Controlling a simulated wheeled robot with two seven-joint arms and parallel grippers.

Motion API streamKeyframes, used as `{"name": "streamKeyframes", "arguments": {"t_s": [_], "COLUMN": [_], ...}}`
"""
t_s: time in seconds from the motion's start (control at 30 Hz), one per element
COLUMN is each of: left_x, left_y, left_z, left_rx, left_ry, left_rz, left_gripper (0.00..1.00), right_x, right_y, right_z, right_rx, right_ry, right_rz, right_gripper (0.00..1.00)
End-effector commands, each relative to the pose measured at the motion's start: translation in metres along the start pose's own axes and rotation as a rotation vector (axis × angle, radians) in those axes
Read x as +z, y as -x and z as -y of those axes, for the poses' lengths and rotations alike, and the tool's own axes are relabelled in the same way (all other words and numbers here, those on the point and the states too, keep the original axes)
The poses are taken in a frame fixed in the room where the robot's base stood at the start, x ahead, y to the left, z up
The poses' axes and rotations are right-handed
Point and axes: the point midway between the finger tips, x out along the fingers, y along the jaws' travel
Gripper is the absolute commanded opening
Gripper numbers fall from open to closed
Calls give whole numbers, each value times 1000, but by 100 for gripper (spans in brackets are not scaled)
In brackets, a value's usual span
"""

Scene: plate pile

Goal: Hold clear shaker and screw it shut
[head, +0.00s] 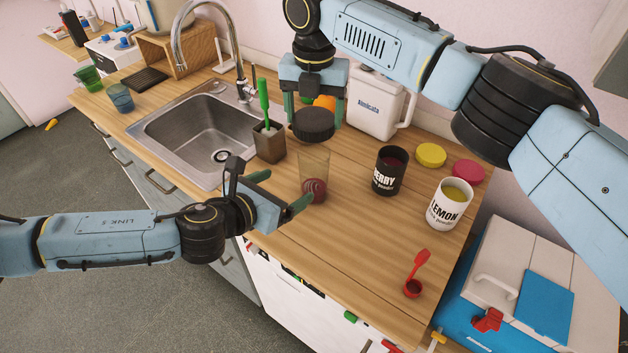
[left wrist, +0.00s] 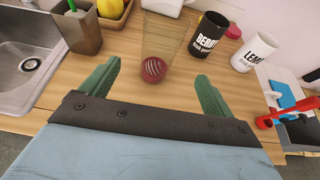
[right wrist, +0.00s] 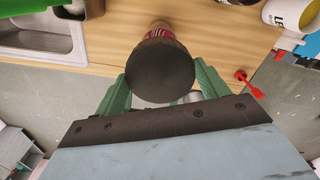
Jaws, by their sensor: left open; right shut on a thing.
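The clear shaker (head: 314,178) stands upright on the counter with dark red contents at its bottom. It also shows in the left wrist view (left wrist: 163,55). My left gripper (head: 283,200) is open and low in front of the shaker; the shaker is beyond its fingertips, not between them. My right gripper (head: 312,105) is shut on a round black lid (head: 314,124), held above the shaker and apart from it. The lid fills the middle of the right wrist view (right wrist: 160,72) and hides most of the shaker there.
A black berry tub (head: 389,172) and a white lemon tub (head: 449,204) stand open to the right, with yellow (head: 431,155) and pink (head: 468,171) lids behind. A red scoop (head: 415,275) lies near the front edge. A brush holder (head: 269,144) and sink (head: 195,130) are left.

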Motion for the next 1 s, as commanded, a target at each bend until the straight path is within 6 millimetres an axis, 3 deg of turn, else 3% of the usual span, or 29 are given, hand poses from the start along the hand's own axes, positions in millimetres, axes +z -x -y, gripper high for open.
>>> {"name": "streamKeyframes", "arguments": {"t_s": [0.27, 0.7, 1.0], "left_x": [1, 1, 0], "left_y": [-22, -92, -117], "left_z": [0, 1, 0], "left_rx": [0, 2, 1], "left_ry": [3, 4, 4], "left_rz": [1, 1, 0], "left_gripper": [88, 88, 88], "right_x": [0, 0, 0], "right_y": [0, 0, 0], "right_z": [0, 0, 0], "right_rx": [0, 0, 0], "right_ry": [0, 0, -1], "right_rz": [0, 0, 0], "right_gripper": [52, 52, 52]}}
